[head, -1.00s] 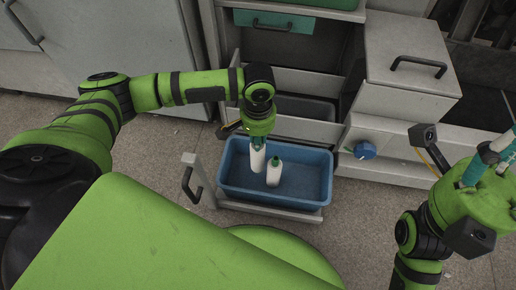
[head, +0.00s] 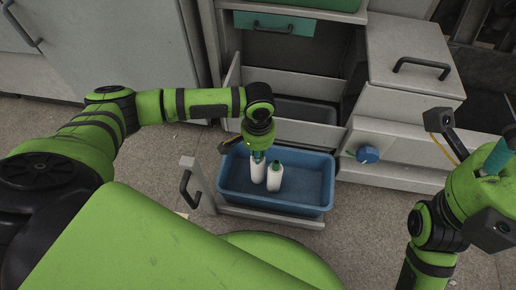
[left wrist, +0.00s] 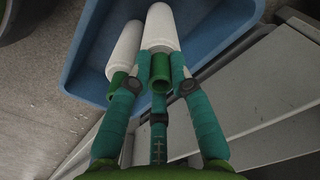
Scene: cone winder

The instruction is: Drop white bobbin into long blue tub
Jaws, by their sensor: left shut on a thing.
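My left gripper (head: 259,155) is shut on the green end of a white bobbin (head: 258,173), which hangs upright over or in the long blue tub (head: 268,204). A second white bobbin (head: 275,180) with a green top stands in the tub just right of it. In the left wrist view the fingers (left wrist: 160,80) close around the green end of the held bobbin (left wrist: 160,28), and the second bobbin (left wrist: 123,48) lies alongside. Whether the held bobbin touches the tub floor cannot be told. My right gripper (head: 498,158) shows partly at the right edge, its fingertips cut off.
The tub sits in a pulled-out drawer with a dark handle (head: 187,190). A grey cabinet box (head: 408,60) and a blue knob (head: 367,154) are to the right. The tub's right part is empty.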

